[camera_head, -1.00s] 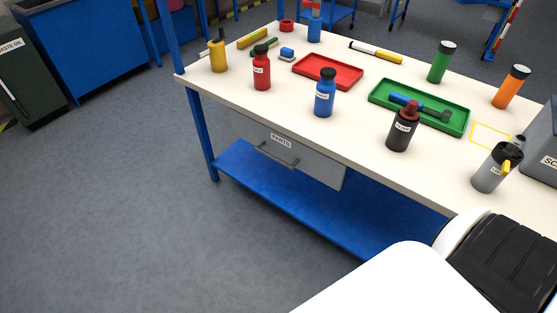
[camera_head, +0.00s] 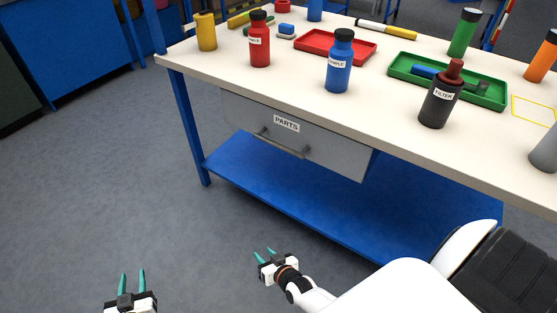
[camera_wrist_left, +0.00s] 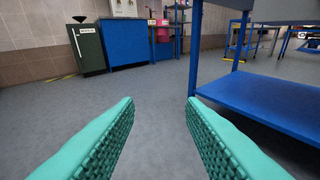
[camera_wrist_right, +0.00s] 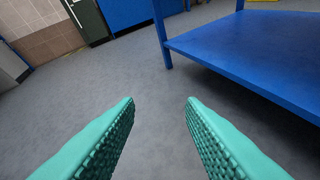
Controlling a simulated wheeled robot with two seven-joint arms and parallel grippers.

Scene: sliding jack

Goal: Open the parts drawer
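The parts drawer (camera_head: 330,151) is a grey box front under the workbench top, with a label reading PARTS and a grey bar handle (camera_head: 282,144). It appears shut, its front under the table edge. My left gripper (camera_head: 132,277) is open and empty at the bottom left of the head view, away from the bench. My right gripper (camera_head: 264,254) is open and empty, nearer the bench, in front of and below the drawer in the picture. Both wrist views show spread teal fingers with nothing between them. The drawer is in neither wrist view.
The cream benchtop (camera_head: 400,135) holds several bottles, a red tray (camera_head: 310,49) and a green tray (camera_head: 402,76). A blue lower shelf (camera_head: 300,197) spans beneath the drawer, and a blue leg (camera_head: 188,130) stands at its left. The floor before the bench is clear.

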